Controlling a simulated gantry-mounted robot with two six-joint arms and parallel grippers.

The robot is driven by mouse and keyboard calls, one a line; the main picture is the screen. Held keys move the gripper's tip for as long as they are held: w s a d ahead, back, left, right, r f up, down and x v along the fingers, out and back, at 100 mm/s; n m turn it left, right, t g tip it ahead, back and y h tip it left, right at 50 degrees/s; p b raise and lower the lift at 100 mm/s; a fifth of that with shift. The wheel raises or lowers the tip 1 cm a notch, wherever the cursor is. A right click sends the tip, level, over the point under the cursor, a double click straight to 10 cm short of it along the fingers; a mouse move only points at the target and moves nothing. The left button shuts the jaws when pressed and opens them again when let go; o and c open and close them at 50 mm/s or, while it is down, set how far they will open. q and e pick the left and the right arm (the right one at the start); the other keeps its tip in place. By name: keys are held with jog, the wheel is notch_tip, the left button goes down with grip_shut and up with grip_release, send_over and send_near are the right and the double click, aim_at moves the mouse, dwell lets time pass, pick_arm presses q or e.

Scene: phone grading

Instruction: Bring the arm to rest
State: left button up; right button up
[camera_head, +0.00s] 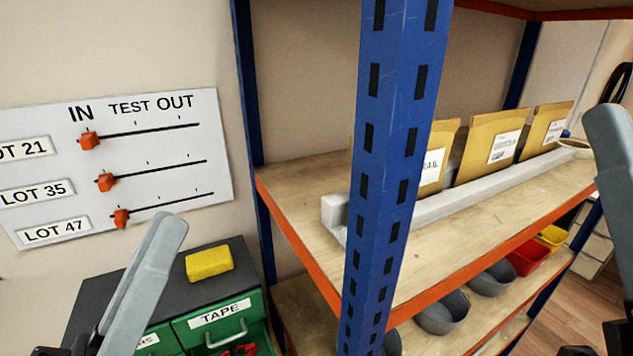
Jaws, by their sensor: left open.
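My left gripper (143,285) reaches in from the bottom left, in front of the dark cabinet. One long grey finger shows clearly and tilts up to the right; the rest is cut off by the frame. It is open, and I see nothing held in it. Part of my right arm's gripper (610,165) shows at the right edge, by the end of the shelf. Only one grey finger shows clearly there, so I cannot tell its opening.
A wall board (215,130) has orange sliders at the IN side. A yellow block (209,263) lies on the cabinet (105,285) with green drawers. A blue post (385,170) stands close in front. The shelf (300,180) holds envelopes in a grey rack (470,195); bins sit below.

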pick_arm(q)
jog(key=s+a+r+m+t+y, duration=0.2)
jog(key=a+r+t+y, duration=0.3)
jog(key=r+y, duration=0.45)
notch_tip(320, 180, up, 24)
jog(key=g+p, duration=0.1)
jog(key=p, duration=2.4)
notch_tip(320, 180, down, 23)
jog(key=b, duration=2.2)
jog(key=shift+s+a+r+b, duration=0.15)
jog(key=shift+a+r+b, duration=0.05)
jog(key=shift+a+b, duration=0.2)
jog(key=shift+h, duration=0.25)
